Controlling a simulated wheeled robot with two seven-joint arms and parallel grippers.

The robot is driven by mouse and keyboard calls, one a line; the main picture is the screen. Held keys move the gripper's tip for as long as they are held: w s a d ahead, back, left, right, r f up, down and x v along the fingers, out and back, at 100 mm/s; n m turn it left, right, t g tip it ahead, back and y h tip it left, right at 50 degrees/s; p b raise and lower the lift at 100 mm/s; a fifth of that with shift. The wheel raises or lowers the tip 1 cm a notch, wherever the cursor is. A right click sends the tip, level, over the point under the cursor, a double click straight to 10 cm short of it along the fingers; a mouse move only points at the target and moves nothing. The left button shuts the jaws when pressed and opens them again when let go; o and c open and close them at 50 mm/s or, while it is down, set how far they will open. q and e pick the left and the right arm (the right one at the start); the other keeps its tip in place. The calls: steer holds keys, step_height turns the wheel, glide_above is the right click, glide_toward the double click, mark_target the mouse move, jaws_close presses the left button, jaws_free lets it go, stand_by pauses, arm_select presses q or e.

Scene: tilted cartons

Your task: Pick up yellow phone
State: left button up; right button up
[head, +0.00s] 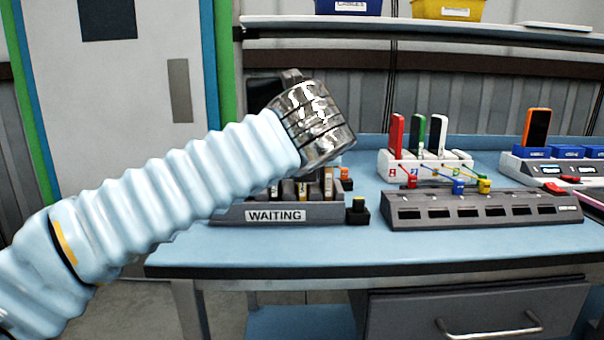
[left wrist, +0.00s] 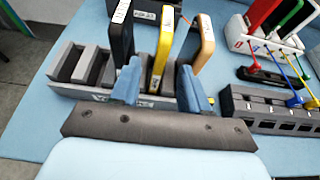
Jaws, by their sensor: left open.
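The yellow phone (left wrist: 163,48) stands upright in a slot of the grey rack (left wrist: 62,64) in the left wrist view. My left gripper (left wrist: 159,76) is open, with one blue finger on each side of the phone's lower part. I cannot tell whether either finger touches it. A black phone (left wrist: 121,32) stands just left of it and an orange phone (left wrist: 199,46) just right. In the head view the rack, labelled WAITING (head: 230,216), is partly hidden by my left arm, and the gripper's fingers are not clearly visible. My right gripper is not in view.
A white charger (head: 455,168) with red, green and white phones stands right of the rack. A grey slotted unit (head: 480,212) with coloured plugs lies in front of it. An orange phone (head: 537,126) stands farther right. The blue table's (head: 250,247) front strip is clear.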

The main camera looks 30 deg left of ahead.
arm_select(q)
steer(key=x, duration=0.8)
jaws_close()
